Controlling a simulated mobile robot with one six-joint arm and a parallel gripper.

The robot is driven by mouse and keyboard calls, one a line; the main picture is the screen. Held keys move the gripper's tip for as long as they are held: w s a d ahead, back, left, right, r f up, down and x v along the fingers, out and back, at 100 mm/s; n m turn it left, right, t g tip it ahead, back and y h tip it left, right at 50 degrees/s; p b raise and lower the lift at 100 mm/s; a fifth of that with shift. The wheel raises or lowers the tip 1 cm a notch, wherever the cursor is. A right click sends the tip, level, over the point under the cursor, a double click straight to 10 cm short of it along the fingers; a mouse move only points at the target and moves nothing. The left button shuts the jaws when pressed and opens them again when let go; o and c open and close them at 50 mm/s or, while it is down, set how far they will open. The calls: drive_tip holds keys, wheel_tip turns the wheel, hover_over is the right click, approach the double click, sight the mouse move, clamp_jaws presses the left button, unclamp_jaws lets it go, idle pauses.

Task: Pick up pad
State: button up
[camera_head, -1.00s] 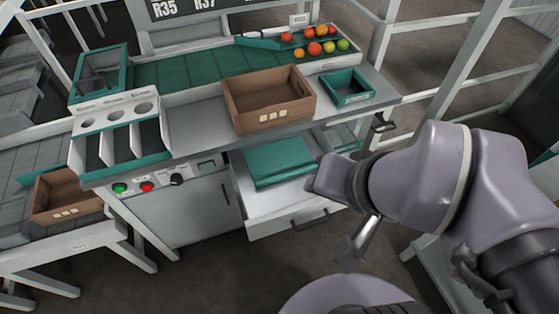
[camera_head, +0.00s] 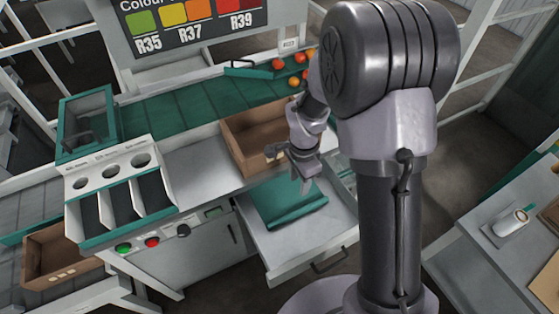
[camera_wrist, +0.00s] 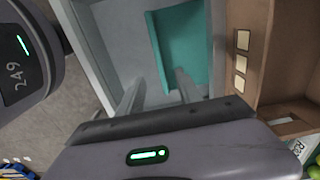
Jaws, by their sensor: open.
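The pad is a flat green sheet (camera_head: 285,207) lying in the open white drawer (camera_head: 335,232) under the bench. It also shows in the wrist view (camera_wrist: 186,45), lying in the drawer toward the cardboard-brown crate's side, with one edge folded or raised. My gripper (camera_head: 302,182) is above the drawer, over the pad's far part in the head view. In the wrist view its two fingers (camera_wrist: 158,88) are apart with nothing between them. One finger overlaps the pad in view, the other the bare drawer floor. Whether a finger touches the pad cannot be told.
A brown crate (camera_head: 238,148) stands on the bench just behind my gripper; its wall is close in the wrist view (camera_wrist: 246,70). Tomatoes (camera_head: 278,64) lie on the green belt behind. A side table with a mug (camera_head: 512,222) stands right. Bare floor lies before the drawer.

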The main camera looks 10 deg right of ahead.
drive_tip(key=b, duration=0.4)
hover_over(296, 213)
wheel_tip(296, 213, down, 13)
drive_tip(key=shift+d+r, duration=0.1)
drive_tip(key=shift+d, duration=0.05)
wheel_tip(296, 213, down, 5)
drive_tip(key=shift+r+b, duration=0.15)
drive_tip(key=shift+b, duration=1.1)
drive_tip(key=shift+r, duration=0.1)
drive_tip(key=shift+c, duration=0.9)
clamp_jaws()
